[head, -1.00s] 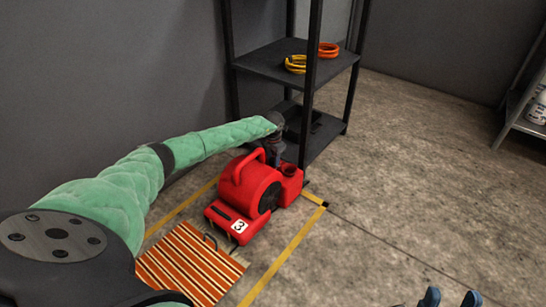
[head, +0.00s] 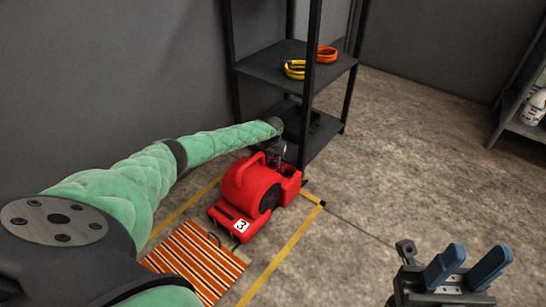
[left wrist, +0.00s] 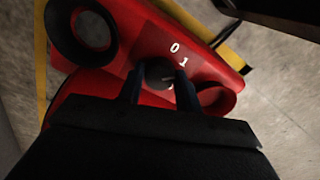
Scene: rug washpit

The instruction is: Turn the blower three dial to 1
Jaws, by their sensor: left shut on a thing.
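The red blower (head: 250,187) marked 3 stands on the floor beside the shelf. My left gripper (head: 277,152) reaches down to its far end. In the left wrist view, the two fingers of my left gripper (left wrist: 160,75) are shut on a small dark dial (left wrist: 158,70) on the blower's red panel (left wrist: 140,38). White figures 0 and 1 show beside the dial; another mark is partly hidden by a finger. A pale line shows on the dial, but its exact setting is unclear. My right gripper (head: 473,262) is open and empty at the lower right, away from the blower.
A black shelf (head: 275,66) with yellow (head: 294,69) and orange (head: 327,53) coils stands behind the blower. A striped rug (head: 195,262) lies in front of it. Yellow floor tape (head: 283,251) runs alongside. Concrete floor to the right is clear.

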